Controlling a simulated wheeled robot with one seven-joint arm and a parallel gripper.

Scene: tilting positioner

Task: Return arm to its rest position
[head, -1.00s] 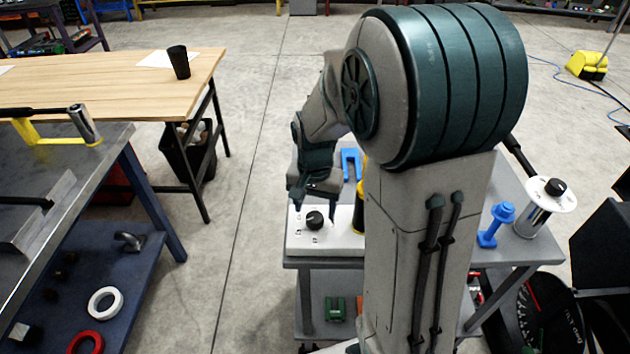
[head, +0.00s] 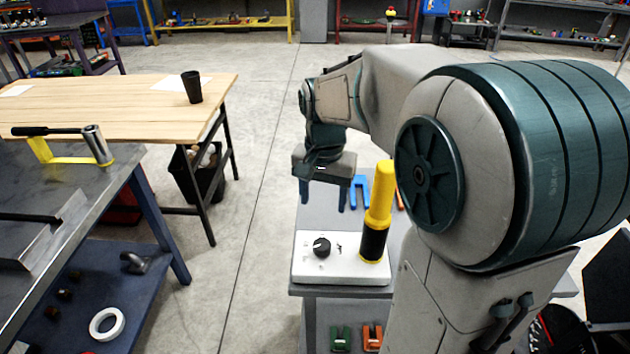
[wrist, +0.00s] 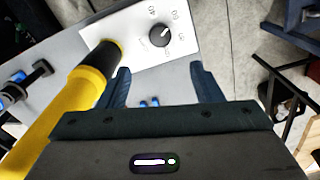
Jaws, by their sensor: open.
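My gripper (head: 324,196) hangs at the end of my folded arm, above the small grey table beside the white control box. In the wrist view my gripper (wrist: 158,88) has its two dark blue fingers spread wide, with nothing between them. The white control box (head: 310,263) with a black knob (head: 321,247) stands on the grey table (head: 319,216). The box also shows ahead of the fingers in the wrist view (wrist: 185,38). A yellow and black upright cylinder (head: 378,205) stands at the box's right end. In the wrist view the yellow cylinder (wrist: 62,105) passes left of the left finger.
A blue forked piece (head: 358,188) lies on the grey table behind the box. A metal workbench (head: 60,215) stands at left, and a wooden table (head: 120,105) with a black cup (head: 192,87) behind it. Floor (head: 262,150) between them and my arm is clear.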

